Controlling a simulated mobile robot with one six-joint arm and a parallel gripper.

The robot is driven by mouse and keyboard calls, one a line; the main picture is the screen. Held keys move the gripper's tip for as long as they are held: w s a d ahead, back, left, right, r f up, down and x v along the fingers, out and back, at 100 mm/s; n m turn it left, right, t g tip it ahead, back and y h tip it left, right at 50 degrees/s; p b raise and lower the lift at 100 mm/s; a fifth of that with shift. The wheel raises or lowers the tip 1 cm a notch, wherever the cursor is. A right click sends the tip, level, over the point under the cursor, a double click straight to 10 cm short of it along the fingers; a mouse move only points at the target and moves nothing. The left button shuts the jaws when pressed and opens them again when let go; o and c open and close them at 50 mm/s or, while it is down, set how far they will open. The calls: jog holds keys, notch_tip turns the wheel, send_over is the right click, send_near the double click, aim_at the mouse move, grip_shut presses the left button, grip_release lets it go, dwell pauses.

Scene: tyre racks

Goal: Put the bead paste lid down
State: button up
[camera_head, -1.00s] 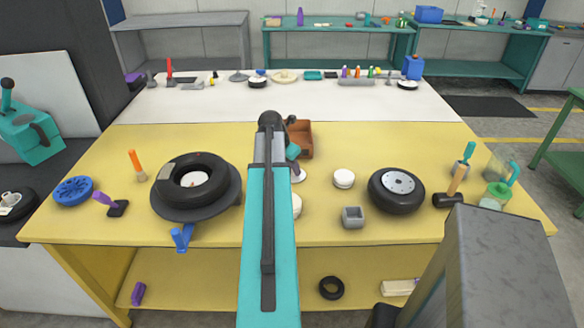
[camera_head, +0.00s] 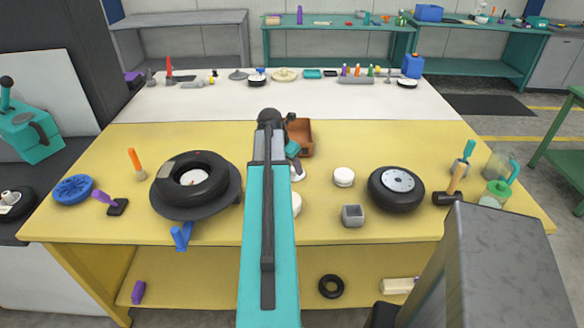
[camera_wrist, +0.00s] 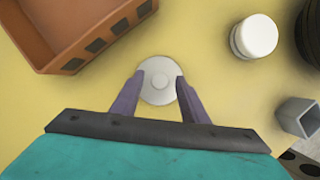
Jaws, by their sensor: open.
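The bead paste lid, a pale round disc with a small raised centre, lies on the yellow table in the wrist view (camera_wrist: 160,80). In the head view the lid (camera_head: 298,174) is partly hidden by my arm. My gripper (camera_wrist: 159,77) is open, with its two purple-grey fingers apart on the left and right of the lid. I cannot tell whether either finger touches it. A white round tub (camera_head: 343,177) stands to the right of the lid; it also shows in the wrist view (camera_wrist: 255,37).
A brown open bin (camera_head: 305,139) sits just behind the lid. A grey square cup (camera_head: 353,216) and a wheel with a tyre (camera_head: 396,190) are to the right. A tyre on a round stand (camera_head: 190,180) is to the left. Another white round item (camera_head: 297,204) is half hidden by my arm.

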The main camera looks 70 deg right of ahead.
jog(key=b+v, duration=0.1)
jog(key=v, duration=1)
jog(key=shift+a+r, duration=0.2)
jog(key=shift+r, duration=0.1)
jog(key=shift+w+r, duration=0.1)
dwell(0.6)
